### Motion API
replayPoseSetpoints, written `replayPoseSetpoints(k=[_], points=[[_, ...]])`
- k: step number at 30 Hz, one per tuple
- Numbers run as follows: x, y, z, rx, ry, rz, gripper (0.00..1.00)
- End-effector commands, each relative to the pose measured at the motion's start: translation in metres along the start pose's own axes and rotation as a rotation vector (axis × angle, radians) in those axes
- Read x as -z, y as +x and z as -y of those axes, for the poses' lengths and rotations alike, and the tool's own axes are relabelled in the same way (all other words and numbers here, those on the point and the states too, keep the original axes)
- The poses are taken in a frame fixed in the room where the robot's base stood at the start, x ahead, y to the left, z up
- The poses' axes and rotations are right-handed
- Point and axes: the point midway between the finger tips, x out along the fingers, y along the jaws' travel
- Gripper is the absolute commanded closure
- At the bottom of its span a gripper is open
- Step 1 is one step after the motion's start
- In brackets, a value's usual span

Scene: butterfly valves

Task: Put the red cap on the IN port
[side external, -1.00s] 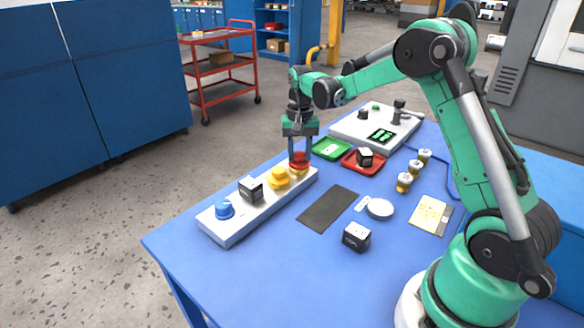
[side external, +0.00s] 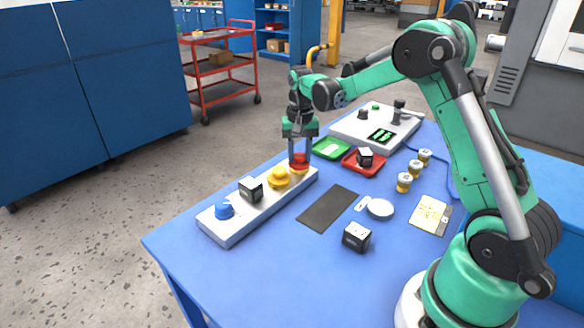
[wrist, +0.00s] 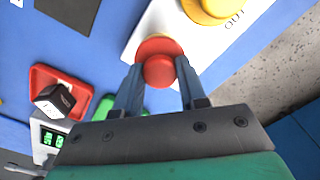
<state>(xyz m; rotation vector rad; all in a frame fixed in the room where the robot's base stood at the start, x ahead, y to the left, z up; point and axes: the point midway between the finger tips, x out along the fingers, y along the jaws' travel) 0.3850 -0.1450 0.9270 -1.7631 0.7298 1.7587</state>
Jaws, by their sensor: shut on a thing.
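My gripper (side external: 300,152) points down at the far end of the white valve block (side external: 238,226). It is shut on the red cap (side external: 299,160), which also shows between the fingers in the wrist view (wrist: 158,70). The cap is over the block's far end, with a bit of yellow-gold showing just under it. I cannot tell whether it is seated there. A yellow cap or port (side external: 279,178) is beside it on the block, with lettering that seems to read OUT in the wrist view. No IN label is legible.
A black cube-like valve (side external: 251,189) and a blue cap (side external: 224,210) are farther along the block. A red tray (side external: 377,168) with a black cube, a green tray (side external: 331,149) and a grey tester (side external: 350,128) stand behind. Another black cube (side external: 357,237) stands in front.

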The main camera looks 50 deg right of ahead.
Motion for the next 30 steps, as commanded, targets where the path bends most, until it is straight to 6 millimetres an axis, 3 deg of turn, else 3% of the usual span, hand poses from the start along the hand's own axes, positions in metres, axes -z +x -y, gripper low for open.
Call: replayPoseSetpoints(k=[13, 14, 17, 24, 27, 30], points=[[0.0, 0.0003, 0.0, 0.0, 0.0, 0.0, 1.0], [0.0, 0.0003, 0.0, 0.0, 0.0, 0.0, 0.58], [0.0, 0.0003, 0.0, 0.0, 0.0, 0.0, 0.3], [0.0, 0.0003, 0.0, 0.0, 0.0, 0.0, 0.27], [0.0, 0.0003, 0.0, 0.0, 0.0, 0.0, 0.0], [0.0, 0.0003, 0.0, 0.0, 0.0, 0.0, 0.0]])
